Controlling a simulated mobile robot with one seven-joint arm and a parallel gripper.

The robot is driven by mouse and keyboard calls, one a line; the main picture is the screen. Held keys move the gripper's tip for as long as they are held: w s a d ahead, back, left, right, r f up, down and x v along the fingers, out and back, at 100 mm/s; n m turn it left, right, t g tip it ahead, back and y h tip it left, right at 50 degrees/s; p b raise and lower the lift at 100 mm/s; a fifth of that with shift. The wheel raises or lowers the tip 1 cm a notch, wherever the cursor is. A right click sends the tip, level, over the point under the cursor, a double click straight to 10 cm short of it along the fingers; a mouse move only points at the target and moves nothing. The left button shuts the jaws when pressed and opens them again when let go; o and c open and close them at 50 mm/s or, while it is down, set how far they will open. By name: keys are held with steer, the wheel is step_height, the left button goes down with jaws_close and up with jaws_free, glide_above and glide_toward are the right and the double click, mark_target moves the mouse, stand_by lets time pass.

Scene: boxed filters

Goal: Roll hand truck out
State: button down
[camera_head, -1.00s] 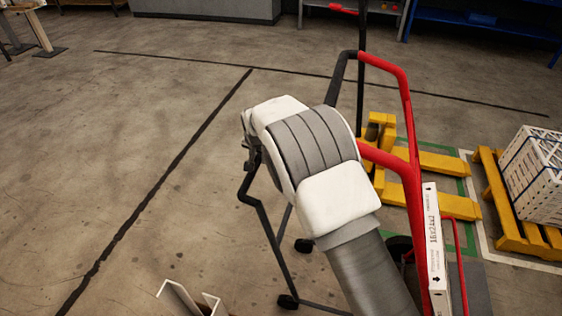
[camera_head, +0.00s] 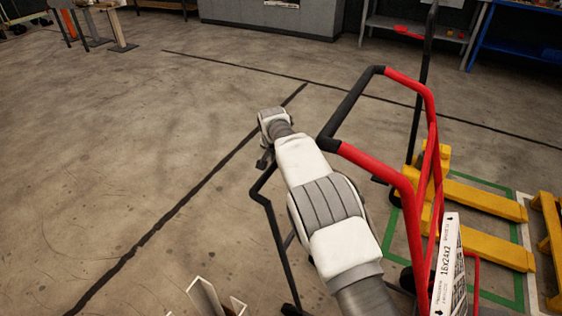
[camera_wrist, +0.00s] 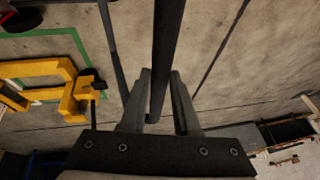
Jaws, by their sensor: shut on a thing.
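The hand truck (camera_head: 421,187) has a red tubular frame with a black handle section at the top. It stands right of my arm in the head view. A thinner black bar frame (camera_head: 273,222) shows left of my arm. A white box (camera_head: 448,262) marked 18x24x2 rides upright on the truck. My gripper (camera_wrist: 160,75) is shut on a dark bar (camera_wrist: 166,40) in the wrist view, which looks like part of the truck's handle. In the head view my gripper (camera_head: 265,159) is small and partly hidden by my wrist. The truck's lower part is mostly hidden.
A yellow pallet jack (camera_head: 483,198) stands close on the right inside green floor lines. Shelves and a blue bench line the back. White angled pieces (camera_head: 210,297) show at the bottom. Floor to the left is clear.

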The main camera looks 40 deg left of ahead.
steer(key=shift+s+a, duration=0.1)
steer(key=shift+a, duration=0.05)
steer(key=c, duration=0.7)
jaws_free()
steer(key=shift+o, duration=0.2)
steer(key=shift+r, duration=0.1)
steer(key=p+v, duration=0.1)
steer(key=v, duration=1.6)
steer(key=shift+p, duration=0.3)
steer(key=shift+r, duration=0.2)
